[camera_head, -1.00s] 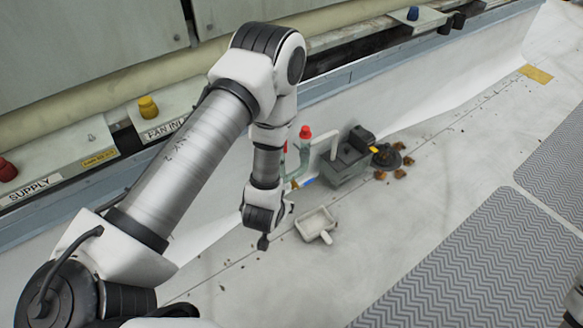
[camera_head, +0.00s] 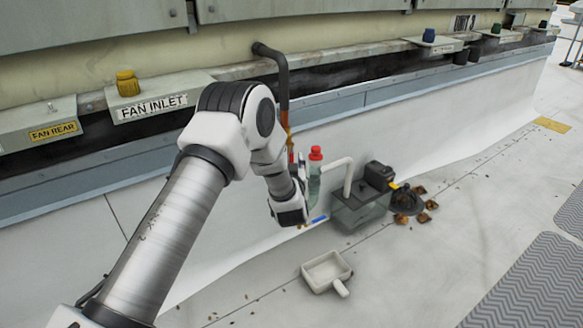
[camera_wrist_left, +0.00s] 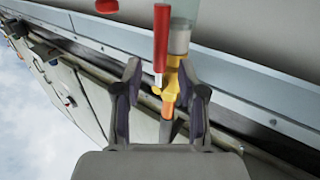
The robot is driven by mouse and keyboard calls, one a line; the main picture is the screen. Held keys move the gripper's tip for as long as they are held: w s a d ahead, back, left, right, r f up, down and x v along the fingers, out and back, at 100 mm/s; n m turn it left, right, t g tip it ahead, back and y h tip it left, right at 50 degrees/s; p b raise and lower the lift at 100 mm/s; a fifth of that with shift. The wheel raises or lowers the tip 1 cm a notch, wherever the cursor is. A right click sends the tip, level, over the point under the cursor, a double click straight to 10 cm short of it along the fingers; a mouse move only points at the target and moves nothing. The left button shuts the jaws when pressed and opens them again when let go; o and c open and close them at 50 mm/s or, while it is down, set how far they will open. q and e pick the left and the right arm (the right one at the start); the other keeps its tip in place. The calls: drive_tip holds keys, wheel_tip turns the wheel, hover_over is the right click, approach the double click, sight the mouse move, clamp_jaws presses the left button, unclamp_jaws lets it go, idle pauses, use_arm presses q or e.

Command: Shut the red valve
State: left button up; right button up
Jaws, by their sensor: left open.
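The red valve has a red lever (camera_wrist_left: 161,40) and a brass-yellow body (camera_wrist_left: 172,75), seen close in the left wrist view. The lever runs alongside the pipe, roughly parallel to it. In the head view only a thin red part of the lever (camera_head: 291,151) shows beside my left arm, below a copper and dark pipe (camera_head: 284,85). My left gripper (camera_wrist_left: 163,78) is open, with its fingers to either side of the valve body in the wrist view. I cannot tell whether it touches the valve. In the head view my wrist hides most of the gripper. My right gripper is not in view.
A clear tank with a black pump (camera_head: 357,210) is farther right. A white scoop (camera_head: 326,271) lies on the floor. The wall ledge (camera_head: 150,100) with labelled boxes runs behind.

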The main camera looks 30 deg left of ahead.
use_arm(q)
drive_tip(key=shift+w+a, duration=0.3)
drive_tip(key=shift+w, duration=0.2)
clamp_jaws()
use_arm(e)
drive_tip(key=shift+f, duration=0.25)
use_arm(q)
drive_tip(key=shift+r, duration=0.1)
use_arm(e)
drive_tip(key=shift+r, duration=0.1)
